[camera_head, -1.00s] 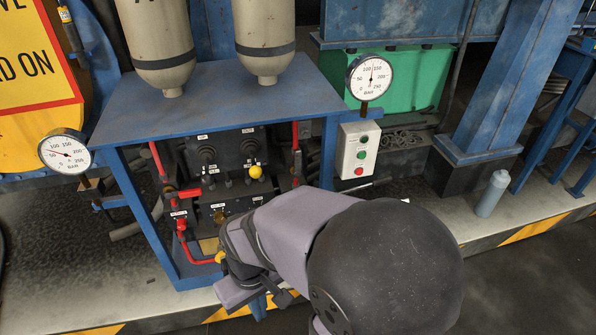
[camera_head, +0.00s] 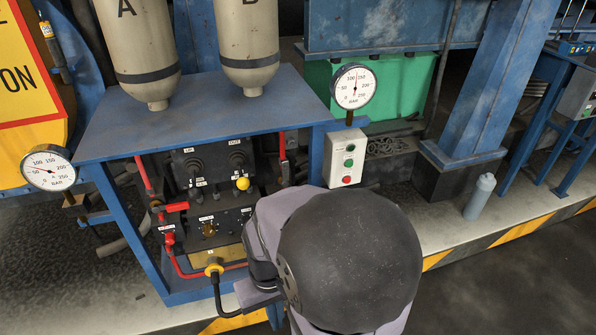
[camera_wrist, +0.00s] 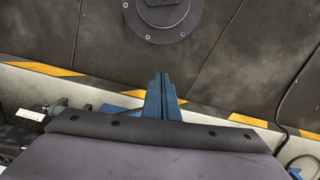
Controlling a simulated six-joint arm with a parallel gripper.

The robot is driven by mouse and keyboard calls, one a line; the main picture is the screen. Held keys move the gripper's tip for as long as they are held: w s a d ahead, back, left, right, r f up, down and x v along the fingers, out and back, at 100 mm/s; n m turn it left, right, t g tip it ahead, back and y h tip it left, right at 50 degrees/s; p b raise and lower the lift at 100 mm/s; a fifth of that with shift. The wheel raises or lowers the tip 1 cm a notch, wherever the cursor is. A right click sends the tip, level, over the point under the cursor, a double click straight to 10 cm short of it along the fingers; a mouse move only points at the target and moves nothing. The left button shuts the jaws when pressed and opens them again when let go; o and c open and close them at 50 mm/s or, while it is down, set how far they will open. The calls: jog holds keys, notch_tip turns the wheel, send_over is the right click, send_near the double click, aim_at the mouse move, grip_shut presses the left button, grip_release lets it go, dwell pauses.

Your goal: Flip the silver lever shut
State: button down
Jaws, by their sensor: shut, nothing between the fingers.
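I cannot clearly make out a silver lever in either view. The control panel (camera_head: 212,225) under the blue table carries black knobs, a yellow ball knob (camera_head: 242,183) and a red valve handle (camera_head: 172,207) on red pipe. A small greyish fitting sits on the right-hand red pipe (camera_head: 283,147), but I cannot tell what it is. In the wrist view my gripper (camera_wrist: 161,76) points at the floor, its blue fingers together and empty. In the head view my wrist covers the right of the panel and hides the fingertips.
The blue table (camera_head: 190,120) with two hanging tanks (camera_head: 135,50) stands over the panel. A grey button box (camera_head: 343,157) and a pressure gauge (camera_head: 354,86) are to its right. A black hose with a yellow collar (camera_head: 214,269) hangs at lower left. Dark floor is clear at lower right.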

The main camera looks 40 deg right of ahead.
jog(key=s+d+f+m+g+y, duration=0.2)
jog(key=s+d+f+m, duration=0.4)
jog(key=s+d+f, duration=0.4)
jog(key=w+d+f+m+t+h, duration=0.1)
jog(key=w+d+f+t+h, duration=0.15)
jog(key=d, duration=0.55)
jog(key=w+d+f+m+t+h, duration=0.1)
jog(key=w+d+f+h, duration=0.1)
jog(key=d+f, duration=0.35)
jog(key=w+d+r+m+t+h, duration=0.1)
jog(key=w+d+r+t, duration=0.35)
jog(key=w, duration=0.25)
jog(key=w+d+r+m+t+h, duration=0.1)
jog(key=w+d+r+t, duration=0.3)
jog(key=w, duration=0.4)
jog(key=w+a+r+m+t+y, duration=0.1)
jog(key=w+a+r+m+t, duration=0.1)
jog(key=r, duration=0.7)
jog(key=w+a+r+m+t, duration=0.2)
jog(key=w+r+m+t, duration=0.2)
jog(key=w+r+t, duration=0.2)
notch_tip(320, 180, up, 3)
jog(key=shift+w+a+f+m+t+y, duration=0.15)
jog(key=shift+a+m+t+y, duration=0.15)
jog(key=shift+m+y, duration=0.1)
